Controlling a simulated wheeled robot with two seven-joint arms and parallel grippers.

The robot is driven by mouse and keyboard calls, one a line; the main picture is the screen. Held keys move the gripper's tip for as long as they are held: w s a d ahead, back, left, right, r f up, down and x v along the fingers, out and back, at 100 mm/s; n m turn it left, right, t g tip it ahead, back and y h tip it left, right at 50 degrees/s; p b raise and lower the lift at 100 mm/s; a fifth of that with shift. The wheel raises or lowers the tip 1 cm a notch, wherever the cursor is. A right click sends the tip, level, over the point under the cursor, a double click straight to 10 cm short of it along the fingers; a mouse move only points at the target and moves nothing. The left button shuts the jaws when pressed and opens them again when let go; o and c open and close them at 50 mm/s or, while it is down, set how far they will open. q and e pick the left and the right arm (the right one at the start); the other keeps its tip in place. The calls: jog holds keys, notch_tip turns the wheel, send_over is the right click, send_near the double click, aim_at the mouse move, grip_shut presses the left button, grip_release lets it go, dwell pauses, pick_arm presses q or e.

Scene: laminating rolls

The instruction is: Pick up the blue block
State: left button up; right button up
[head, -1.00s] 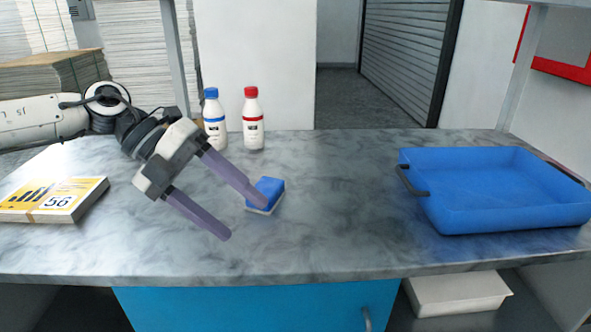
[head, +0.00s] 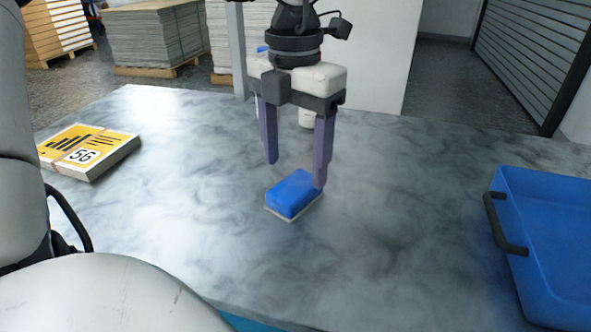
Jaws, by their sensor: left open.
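The blue block (head: 292,193) lies on the grey marbled table, with a pale layer along its bottom edge. My left gripper (head: 295,175) is open and points down at the block from above and behind it. Its two purple fingers are apart with nothing between them. The right-hand finger's tip overlaps the block's right end in the picture; I cannot tell whether it touches. The left-hand finger's tip shows above the block's back left side. My right gripper is not in view.
A blue tray (head: 507,237) with a dark handle stands at the right. A bundled yellow and white stack (head: 88,152) marked 56 lies at the left. Bottles behind my left gripper are mostly hidden. The table (head: 410,200) between block and tray is clear.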

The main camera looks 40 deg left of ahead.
aim_at(295, 185)
pick_arm(q)
notch_tip(295, 185, down, 3)
jog(key=shift+r, duration=0.1)
jog(key=shift+f, duration=0.55)
jog(key=shift+w, duration=0.1)
jog(key=shift+c, duration=1.2)
jog(key=c, duration=1)
jog(key=shift+c, duration=0.2)
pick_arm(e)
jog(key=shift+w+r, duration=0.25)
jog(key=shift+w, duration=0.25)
pick_arm(q)
jog(key=shift+r, duration=0.1)
